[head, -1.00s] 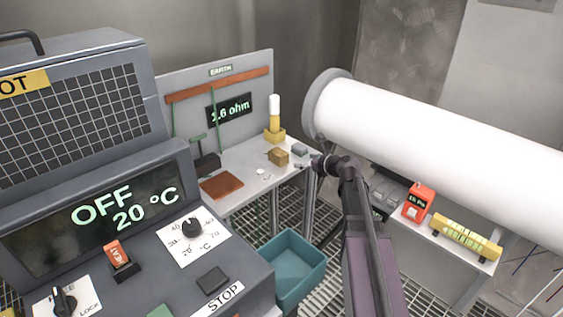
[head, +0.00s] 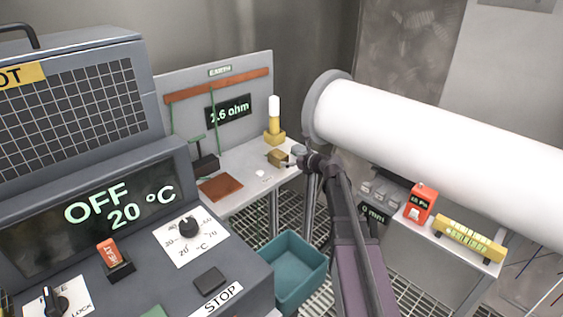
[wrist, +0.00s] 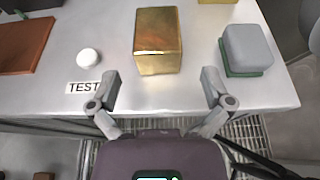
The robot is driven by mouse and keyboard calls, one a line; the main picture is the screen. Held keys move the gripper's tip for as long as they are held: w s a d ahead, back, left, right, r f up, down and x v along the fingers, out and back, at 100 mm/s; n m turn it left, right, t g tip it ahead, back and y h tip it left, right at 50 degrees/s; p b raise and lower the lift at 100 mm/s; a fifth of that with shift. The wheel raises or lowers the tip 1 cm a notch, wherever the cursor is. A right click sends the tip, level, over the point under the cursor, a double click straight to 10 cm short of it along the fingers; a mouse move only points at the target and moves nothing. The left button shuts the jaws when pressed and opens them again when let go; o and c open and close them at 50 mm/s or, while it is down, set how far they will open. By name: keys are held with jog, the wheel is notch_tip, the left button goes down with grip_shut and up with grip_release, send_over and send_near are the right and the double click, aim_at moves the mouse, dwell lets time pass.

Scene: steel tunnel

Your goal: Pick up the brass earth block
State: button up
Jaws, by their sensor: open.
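The brass earth block (wrist: 158,45) is a shiny gold box standing on the white bench; in the head view it (head: 278,158) sits near the bench's right end. My gripper (wrist: 160,82) is open and empty in the wrist view, its two fingers spread wide. The block is just beyond the fingertips, between their lines, with a gap to each side. In the head view my gripper (head: 302,161) is right beside the block, at the bench edge, and its fingers are hard to make out.
A grey block on a green base (wrist: 246,48) stands right of the brass block. A white knob (wrist: 88,58) and a TEST label lie to its left, with a brown plate (wrist: 22,45) farther left. A yellow-based post (head: 274,128) stands behind. A teal bin (head: 296,268) is below.

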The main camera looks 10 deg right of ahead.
aim_at(278, 157)
jog(key=shift+x, duration=0.9)
jog(key=shift+b+x, duration=0.95)
jog(key=shift+x, duration=1.7)
jog(key=shift+a+r, duration=0.1)
jog(key=shift+r, duration=0.05)
jog(key=c, duration=1.3)
